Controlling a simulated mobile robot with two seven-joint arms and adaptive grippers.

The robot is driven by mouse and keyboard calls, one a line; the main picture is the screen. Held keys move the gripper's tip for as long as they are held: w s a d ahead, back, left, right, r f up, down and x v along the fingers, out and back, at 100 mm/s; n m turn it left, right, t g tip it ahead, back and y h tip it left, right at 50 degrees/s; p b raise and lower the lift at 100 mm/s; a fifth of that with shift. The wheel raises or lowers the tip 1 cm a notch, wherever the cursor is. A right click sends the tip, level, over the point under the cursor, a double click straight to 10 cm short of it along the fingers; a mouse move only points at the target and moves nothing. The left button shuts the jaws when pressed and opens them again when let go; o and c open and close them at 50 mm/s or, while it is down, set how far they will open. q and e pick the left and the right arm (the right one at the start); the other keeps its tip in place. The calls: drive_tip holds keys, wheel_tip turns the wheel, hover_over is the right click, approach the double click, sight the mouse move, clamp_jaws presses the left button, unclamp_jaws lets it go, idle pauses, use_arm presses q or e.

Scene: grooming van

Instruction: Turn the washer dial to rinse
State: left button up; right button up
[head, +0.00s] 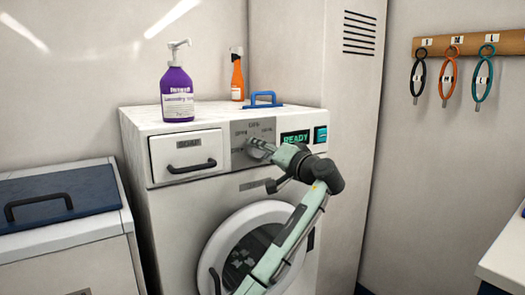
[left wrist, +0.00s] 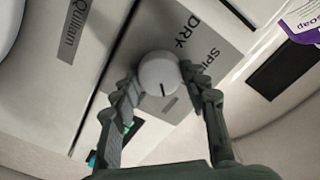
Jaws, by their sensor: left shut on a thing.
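The washer (head: 170,225) stands in the middle of the head view, with a grey control panel (head: 238,132) on its upper front. The white round dial (left wrist: 158,70) shows in the left wrist view. Its black line points down in that picture, away from the DRY and SPIN labels. My left gripper (head: 258,149) reaches the panel from the front right and mostly hides the dial in the head view. Its two fingers (left wrist: 160,84) are shut on the dial from both sides. The rinse label cannot be made out. My right gripper is not in view.
A READY display (head: 295,137) sits right of the dial, and a drawer (head: 190,148) with a dark handle left. A purple soap bottle (head: 177,95), an orange bottle (head: 237,78) and a blue handle (head: 264,98) are on top. The round door (head: 222,245) is below.

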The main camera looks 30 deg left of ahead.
use_arm(q)
drive_tip(key=o, duration=1.2)
drive_tip(key=v, duration=1.2)
drive_tip(key=x, duration=1.2)
